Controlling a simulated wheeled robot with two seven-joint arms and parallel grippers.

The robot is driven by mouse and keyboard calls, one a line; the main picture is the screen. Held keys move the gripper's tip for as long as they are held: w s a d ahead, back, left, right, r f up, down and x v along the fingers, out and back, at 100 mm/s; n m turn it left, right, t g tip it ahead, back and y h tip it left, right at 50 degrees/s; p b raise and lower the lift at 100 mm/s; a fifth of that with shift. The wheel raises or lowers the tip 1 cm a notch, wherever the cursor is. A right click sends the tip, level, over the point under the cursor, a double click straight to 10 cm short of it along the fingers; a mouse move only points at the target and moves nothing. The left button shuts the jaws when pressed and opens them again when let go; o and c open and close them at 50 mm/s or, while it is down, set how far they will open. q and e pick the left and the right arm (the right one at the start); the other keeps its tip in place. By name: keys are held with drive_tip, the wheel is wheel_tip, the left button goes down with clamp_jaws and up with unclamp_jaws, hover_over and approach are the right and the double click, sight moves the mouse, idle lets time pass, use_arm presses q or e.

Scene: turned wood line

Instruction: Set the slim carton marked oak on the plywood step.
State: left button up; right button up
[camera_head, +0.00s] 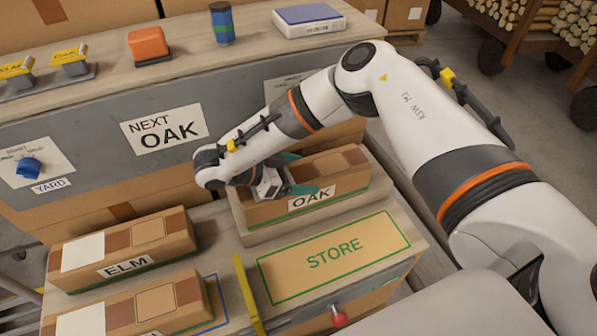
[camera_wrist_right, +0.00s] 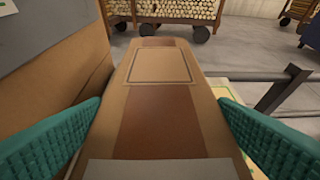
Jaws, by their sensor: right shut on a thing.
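The slim brown carton marked OAK (camera_head: 345,187) stands label forward over the pale plywood step (camera_head: 300,228) on the right of the worktop. I cannot tell whether its base touches the step or is just above it. My right gripper (camera_head: 303,175) reaches down over the carton from above, its teal fingers on either side, shut on it. In the right wrist view the carton (camera_wrist_right: 160,100) runs lengthwise between both fingers, with its brown tape band and printed square on top. My left gripper is not in view.
A carton marked ELM (camera_head: 125,250) and another carton (camera_head: 155,310) lie at left. A green-outlined STORE area (camera_head: 335,252) in front of the step is bare, beside a yellow strip (camera_head: 248,290). A grey panel with a NEXT OAK sign (camera_head: 163,130) rises behind.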

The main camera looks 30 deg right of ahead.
drive_tip(key=o, duration=1.2)
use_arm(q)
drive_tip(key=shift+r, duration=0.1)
use_arm(e)
drive_tip(key=shift+o, duration=0.2)
drive_tip(key=shift+a+r, duration=0.1)
drive_tip(key=shift+r, duration=0.15)
wheel_tip(320, 180, up, 5)
drive_tip(key=p, duration=0.1)
hover_over(252, 188)
drive_tip(key=shift+s+d, duration=0.1)
drive_tip(key=shift+d, duration=0.25)
drive_tip(key=shift+a+r, duration=0.25)
drive_tip(key=shift+a, duration=0.15)
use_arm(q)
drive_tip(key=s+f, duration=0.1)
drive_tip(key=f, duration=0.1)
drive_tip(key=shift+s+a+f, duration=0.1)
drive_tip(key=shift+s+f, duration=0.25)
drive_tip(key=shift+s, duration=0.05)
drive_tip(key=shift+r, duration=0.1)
